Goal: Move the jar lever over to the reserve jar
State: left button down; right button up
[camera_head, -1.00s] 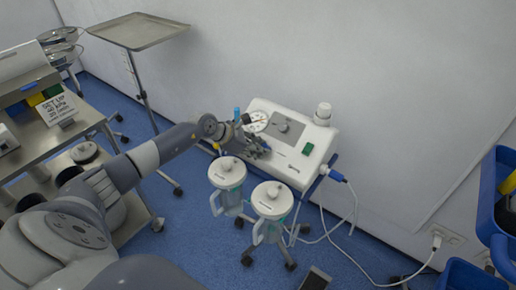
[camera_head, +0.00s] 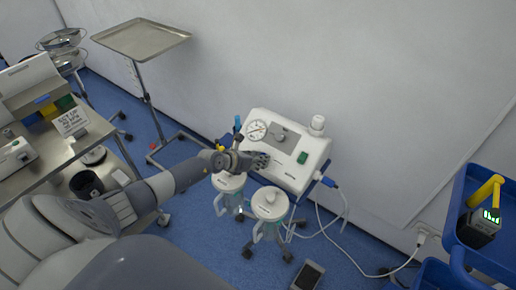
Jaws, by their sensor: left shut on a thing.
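The white suction unit (camera_head: 313,152) stands against the wall with a round gauge (camera_head: 257,130), a grey dial panel and a green switch (camera_head: 302,157). Two lidded clear jars hang at its front: the left jar (camera_head: 229,190) and the right jar (camera_head: 268,213). I cannot tell which is the reserve jar. My left gripper (camera_head: 261,160) is at the unit's left front edge, just above the left jar's lid. It is shut on what seems to be the jar lever, which its fingers hide. My right gripper is not in view.
A steel tray stand (camera_head: 141,40) is at the back left, and a steel trolley with a printed card (camera_head: 72,121) at the left. A blue cart (camera_head: 480,225) with a yellow-handled device is at the right. A white cable runs from the unit to the wall socket.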

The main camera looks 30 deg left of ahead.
pick_arm(q)
jog(key=shift+d+r+n+t+y+p, duration=0.1)
jog(key=shift+d+n+t+y+p, duration=0.2)
jog(key=shift+n+p, duration=1)
jog(key=shift+d+f+n+g+y+p, duration=0.15)
jog(key=shift+n+y+p, duration=0.3)
jog(key=shift+n+p, duration=0.85)
jog(key=shift+d+r+n+t+y+p, duration=0.15)
jog(key=shift+d+n+t+y+p, duration=0.15)
jog(key=shift+n+p, duration=1)
jog(key=shift+w+a+m+p, duration=0.1)
jog(key=shift+a+m+p, duration=0.05)
jog(key=shift+m+p, duration=0.2)
jog(key=c, duration=1.7)
grip_release()
jog(key=shift+s, duration=0.2)
jog(key=shift+s+r, duration=0.25)
jog(key=shift+s, duration=0.2)
jog(key=s, duration=0.7)
jog(key=s+a, duration=0.1)
jog(key=s, duration=0.3)
jog(key=shift+s+r, duration=0.1)
jog(key=shift+s, duration=0.2)
